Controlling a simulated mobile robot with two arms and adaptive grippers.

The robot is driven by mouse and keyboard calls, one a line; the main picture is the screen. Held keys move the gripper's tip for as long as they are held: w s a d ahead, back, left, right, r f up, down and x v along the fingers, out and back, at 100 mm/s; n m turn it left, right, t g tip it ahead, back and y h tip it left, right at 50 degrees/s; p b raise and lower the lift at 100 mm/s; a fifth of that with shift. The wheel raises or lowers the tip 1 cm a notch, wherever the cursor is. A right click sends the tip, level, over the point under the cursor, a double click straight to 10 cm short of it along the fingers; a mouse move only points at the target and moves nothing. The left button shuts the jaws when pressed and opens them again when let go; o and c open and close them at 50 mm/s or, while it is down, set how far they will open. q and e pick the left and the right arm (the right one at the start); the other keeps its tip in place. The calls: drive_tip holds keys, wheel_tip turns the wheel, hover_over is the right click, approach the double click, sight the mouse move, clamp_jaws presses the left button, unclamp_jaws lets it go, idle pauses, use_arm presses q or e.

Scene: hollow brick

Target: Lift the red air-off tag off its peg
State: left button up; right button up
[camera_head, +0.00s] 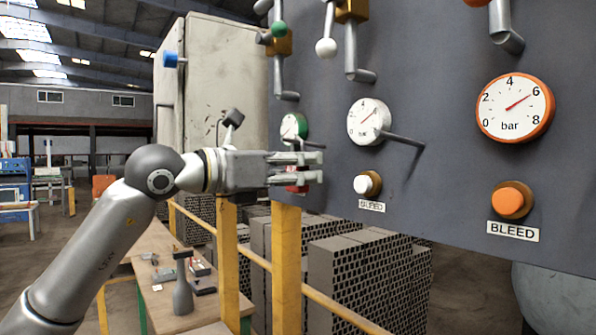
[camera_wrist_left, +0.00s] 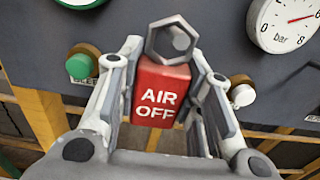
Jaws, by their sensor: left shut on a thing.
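The red tag (camera_wrist_left: 160,93) reads AIR OFF in white and stands upright between the two fingers in the left wrist view. My left gripper (camera_head: 312,167) is shut on the tag, in front of the grey panel (camera_head: 440,110). My right gripper is not in view.
A rod-like handle (camera_head: 402,140) juts from the panel right of my gripper. Gauges, including an orange-rimmed one (camera_head: 515,107), and bleed buttons, white (camera_head: 367,184) and orange (camera_head: 511,200), sit on the panel. A yellow railing (camera_head: 286,265) stands below my gripper.

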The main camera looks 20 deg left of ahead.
use_arm(q)
drive_tip(key=shift+r+b, duration=0.2)
drive_tip(key=shift+b, duration=0.4)
drive_tip(key=b+v, duration=0.5)
drive_tip(key=v, duration=1.3)
drive_tip(key=shift+r, duration=0.15)
drive_tip(key=shift+r, duration=0.2)
drive_tip(key=p+x, duration=0.4)
drive_tip(key=x, duration=0.6)
idle(0.7)
